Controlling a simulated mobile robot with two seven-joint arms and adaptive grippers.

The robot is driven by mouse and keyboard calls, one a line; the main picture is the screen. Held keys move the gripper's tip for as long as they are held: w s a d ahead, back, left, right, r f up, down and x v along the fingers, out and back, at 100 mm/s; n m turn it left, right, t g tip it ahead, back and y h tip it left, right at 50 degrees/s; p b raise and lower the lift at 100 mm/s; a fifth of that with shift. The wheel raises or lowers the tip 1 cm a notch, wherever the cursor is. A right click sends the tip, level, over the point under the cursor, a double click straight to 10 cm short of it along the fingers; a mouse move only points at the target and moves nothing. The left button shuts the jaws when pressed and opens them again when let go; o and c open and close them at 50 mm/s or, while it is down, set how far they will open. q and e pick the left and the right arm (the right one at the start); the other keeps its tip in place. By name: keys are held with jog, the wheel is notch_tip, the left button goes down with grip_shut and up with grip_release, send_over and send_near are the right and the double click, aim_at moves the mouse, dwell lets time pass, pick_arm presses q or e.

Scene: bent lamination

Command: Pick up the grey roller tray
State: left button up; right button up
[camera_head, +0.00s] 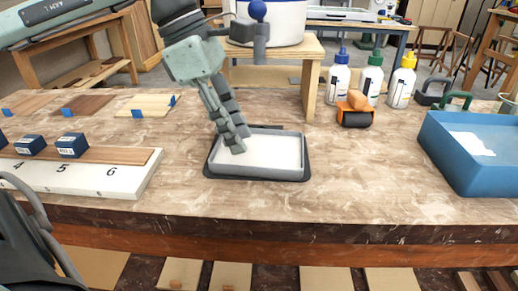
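The grey roller tray (303,160) lies flat on the workbench near its middle, on a thin dark base. Its inside is pale, nearly white. My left gripper (236,142) comes down from above at a slant, with its dark fingers over the tray's back-left part. The fingertips appear within the tray's outline and hide part of its back-left rim. The fingers overlap from this angle, so I cannot tell whether they are apart, closed, or touching the tray. My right gripper is not in view.
A blue tub (468,170) stands at the right. A white numbered board (85,178) with small blue boxes lies left. Bare bench lies between tray and tub.

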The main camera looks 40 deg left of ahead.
aim_at(250, 167)
pick_arm(q)
jog(key=x, duration=0.5)
jog(key=shift+s+d+f, duration=0.15)
jog(key=shift+d+f, duration=0.05)
jog(key=shift+f, duration=0.1)
jog(key=shift+d+f, duration=0.1)
jog(key=shift+f, duration=0.1)
jog(key=c, duration=0.5)
grip_shut()
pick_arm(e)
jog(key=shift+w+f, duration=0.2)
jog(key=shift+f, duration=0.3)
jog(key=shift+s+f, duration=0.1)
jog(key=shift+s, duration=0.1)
